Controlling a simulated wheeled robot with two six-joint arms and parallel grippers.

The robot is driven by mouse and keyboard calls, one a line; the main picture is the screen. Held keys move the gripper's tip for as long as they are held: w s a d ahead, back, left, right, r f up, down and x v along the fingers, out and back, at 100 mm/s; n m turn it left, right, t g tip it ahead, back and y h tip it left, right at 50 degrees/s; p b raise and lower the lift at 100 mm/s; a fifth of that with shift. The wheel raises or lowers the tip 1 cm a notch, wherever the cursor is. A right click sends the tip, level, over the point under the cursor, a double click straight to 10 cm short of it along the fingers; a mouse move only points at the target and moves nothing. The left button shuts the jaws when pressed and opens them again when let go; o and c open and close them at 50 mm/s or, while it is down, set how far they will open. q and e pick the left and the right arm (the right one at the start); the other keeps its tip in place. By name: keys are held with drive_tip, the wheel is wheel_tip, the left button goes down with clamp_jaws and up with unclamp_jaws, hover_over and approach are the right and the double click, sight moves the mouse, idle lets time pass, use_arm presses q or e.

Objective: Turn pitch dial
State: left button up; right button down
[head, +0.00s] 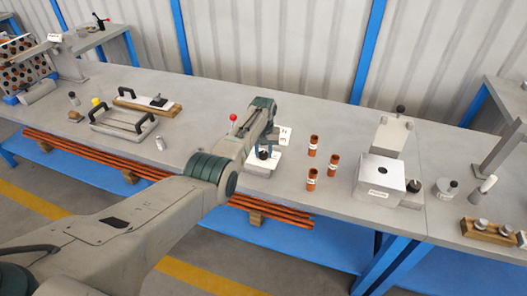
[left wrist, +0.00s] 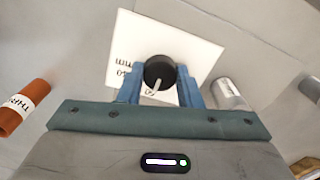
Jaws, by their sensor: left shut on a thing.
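The pitch dial is a round black knob (left wrist: 159,72) with a pale pointer, on a white plate (left wrist: 190,44) with black lettering in the left wrist view. In the head view the white plate (head: 258,168) lies on the bench under my left gripper (head: 265,150). In the left wrist view the blue fingers of my left gripper (left wrist: 160,88) stand on either side of the knob and are shut on it. The pointer slants down toward the gripper body. My right gripper is not in view.
Several orange-brown cylinders (head: 313,146) stand right of the plate, near a grey metal block (head: 382,178). A silver cylinder (left wrist: 228,93) is close to the right finger. A black-handled tray (head: 122,124) sits left on the grey bench (head: 190,100).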

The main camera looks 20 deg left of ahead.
sight(264, 154)
use_arm(q)
drive_tip(key=shift+r, duration=0.1)
drive_tip(key=o, duration=1)
drive_tip(key=shift+c, duration=0.2)
drive_tip(key=shift+w+r, duration=0.1)
drive_tip(key=shift+r, duration=0.4)
wheel_tip(264, 154, up, 10)
drive_tip(key=shift+b, duration=0.3)
drive_tip(key=shift+f, duration=0.2)
